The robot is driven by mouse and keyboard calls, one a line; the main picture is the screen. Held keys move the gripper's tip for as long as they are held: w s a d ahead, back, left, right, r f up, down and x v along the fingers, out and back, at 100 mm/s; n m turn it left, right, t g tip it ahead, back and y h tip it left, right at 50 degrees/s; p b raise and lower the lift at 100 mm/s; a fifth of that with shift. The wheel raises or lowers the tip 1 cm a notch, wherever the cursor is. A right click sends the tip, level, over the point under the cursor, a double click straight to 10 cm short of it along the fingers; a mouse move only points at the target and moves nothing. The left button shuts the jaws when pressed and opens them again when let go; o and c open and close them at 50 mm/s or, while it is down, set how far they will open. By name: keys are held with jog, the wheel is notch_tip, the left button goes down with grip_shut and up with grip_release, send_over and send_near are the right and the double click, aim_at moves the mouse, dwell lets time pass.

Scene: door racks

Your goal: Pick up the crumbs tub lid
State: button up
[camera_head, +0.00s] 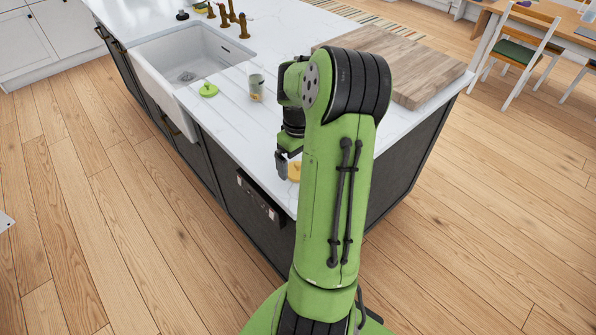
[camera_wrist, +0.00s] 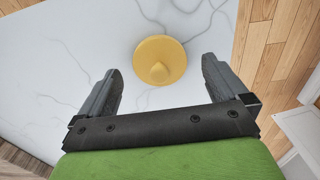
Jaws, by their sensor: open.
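A round yellow lid (camera_head: 294,171) with a raised knob lies on the white counter near its front edge, partly hidden by my arm in the head view. In the wrist view the yellow lid (camera_wrist: 160,60) shows whole, centred ahead of and between the fingertips. My gripper (camera_wrist: 161,68) is open and empty, pointing down above it; in the head view my gripper (camera_head: 283,166) is partly hidden by my arm. A green lid (camera_head: 208,90) lies by the sink, beside a clear tub (camera_head: 256,88) with something tan inside. No label shows which lid is the crumbs one.
A white sink (camera_head: 190,62) with brass taps (camera_head: 238,20) is at the left of the counter. A wooden board (camera_head: 405,75) lies to the right, behind my arm. The counter around the yellow lid is clear, with its edge close by.

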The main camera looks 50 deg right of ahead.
notch_tip(320, 180, down, 2)
jog(key=shift+r, duration=0.1)
jog(key=c, duration=1.1)
